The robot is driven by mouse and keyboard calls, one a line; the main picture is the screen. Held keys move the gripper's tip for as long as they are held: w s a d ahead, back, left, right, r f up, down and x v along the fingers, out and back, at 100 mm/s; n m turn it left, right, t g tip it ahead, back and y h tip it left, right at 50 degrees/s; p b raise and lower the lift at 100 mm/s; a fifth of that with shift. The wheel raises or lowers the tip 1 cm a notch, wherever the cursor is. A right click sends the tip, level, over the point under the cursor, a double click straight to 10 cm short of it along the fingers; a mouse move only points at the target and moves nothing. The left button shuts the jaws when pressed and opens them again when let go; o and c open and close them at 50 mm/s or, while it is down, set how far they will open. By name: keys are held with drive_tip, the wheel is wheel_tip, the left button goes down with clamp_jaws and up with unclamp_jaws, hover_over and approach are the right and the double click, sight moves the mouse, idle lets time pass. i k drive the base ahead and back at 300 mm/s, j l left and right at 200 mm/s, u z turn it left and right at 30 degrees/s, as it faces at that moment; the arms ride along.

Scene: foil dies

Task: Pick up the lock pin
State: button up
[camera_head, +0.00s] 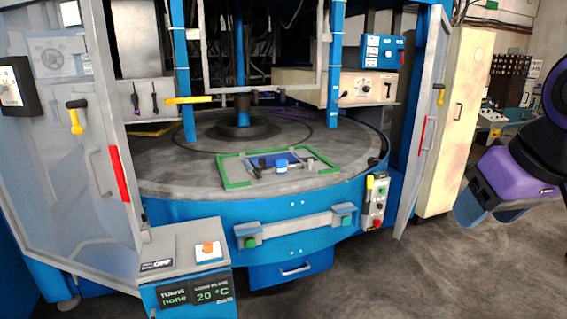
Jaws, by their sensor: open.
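I cannot tell for sure which piece is the lock pin. A small blue and white block with dark rods (281,166) lies on the green-edged die plate (234,183) on the round grey table. Two dark pin-like pieces (135,98) hang on the grey panel at the back left. A yellow bar (188,100) sticks out by the left blue post. My gripper (480,208), purple and blue-grey, is at the right edge, partly cut off. It is open, apart from the machine, and I see nothing held in it.
Open machine doors stand at left (122,190) and right (426,120), with yellow-black handles. A blue front with a grey handle bar (295,226) and a control box (185,262) with an orange button stand before the table. The floor at right is clear.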

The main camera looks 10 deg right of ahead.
sight(370, 182)
drive_tip(key=i+z, duration=0.1)
drive_tip(key=i, duration=0.8)
drive_tip(key=i+j+z, duration=0.1)
drive_tip(key=i, duration=0.85)
